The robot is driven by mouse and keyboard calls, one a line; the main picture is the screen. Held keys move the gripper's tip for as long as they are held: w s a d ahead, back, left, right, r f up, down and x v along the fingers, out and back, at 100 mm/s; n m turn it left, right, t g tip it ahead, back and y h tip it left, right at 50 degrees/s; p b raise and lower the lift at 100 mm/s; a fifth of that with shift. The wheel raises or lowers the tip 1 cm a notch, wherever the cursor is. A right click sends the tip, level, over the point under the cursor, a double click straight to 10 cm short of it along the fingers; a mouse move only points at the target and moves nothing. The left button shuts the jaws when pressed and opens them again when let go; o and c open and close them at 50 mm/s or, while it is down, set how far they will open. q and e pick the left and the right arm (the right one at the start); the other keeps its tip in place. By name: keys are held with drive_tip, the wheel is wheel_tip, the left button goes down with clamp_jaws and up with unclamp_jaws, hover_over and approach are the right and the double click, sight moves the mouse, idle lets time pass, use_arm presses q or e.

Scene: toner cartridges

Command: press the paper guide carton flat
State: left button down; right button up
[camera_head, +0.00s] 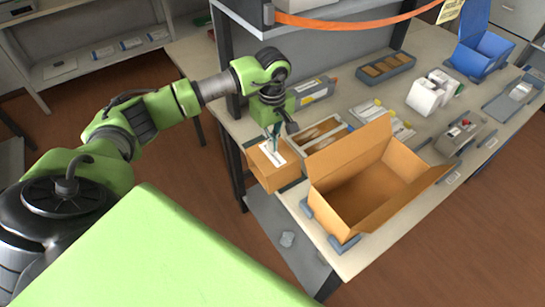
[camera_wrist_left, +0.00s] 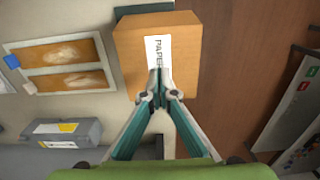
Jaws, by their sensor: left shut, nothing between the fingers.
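The paper guide carton (camera_head: 265,170) is a small closed brown box with a white label, at the left edge of the table in the head view. In the left wrist view the carton (camera_wrist_left: 185,55) shows its label reading "PAPER". My left gripper (camera_head: 276,142) points down over the carton's top. In the left wrist view the left gripper's fingertips (camera_wrist_left: 159,90) are together at the label's end, with nothing between them. I cannot tell whether they touch the carton. My right gripper is not in view.
A large open carton (camera_head: 365,190) stands right of the small one on the table. Behind are a tray with brown pads (camera_wrist_left: 65,65), a grey toner box (camera_wrist_left: 65,132), white rolls (camera_head: 425,95) and a blue bin (camera_head: 482,52). An orange strap (camera_head: 345,24) hangs above.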

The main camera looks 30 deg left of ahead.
use_arm(q)
drive_tip(key=shift+f, duration=0.15)
drive_tip(key=shift+f+b, duration=0.9)
drive_tip(key=shift+b, duration=0.1)
drive_tip(key=shift+r, duration=0.1)
drive_tip(key=shift+w+a+f+b, duration=0.2)
drive_tip(key=shift+a+f+b, duration=0.3)
drive_tip(key=shift+a+b, duration=0.25)
drive_tip(key=shift+f, duration=0.1)
drive_tip(key=shift+w+a+f+b, duration=0.1)
drive_tip(key=shift+a+f+b, duration=0.25)
drive_tip(key=shift+b, duration=0.2)
drive_tip(key=shift+w+a+f, duration=0.2)
drive_tip(key=shift+f, duration=0.05)
drive_tip(key=shift+a+b, duration=0.1)
drive_tip(key=shift+b, duration=0.2)
drive_tip(key=shift+r, duration=0.1)
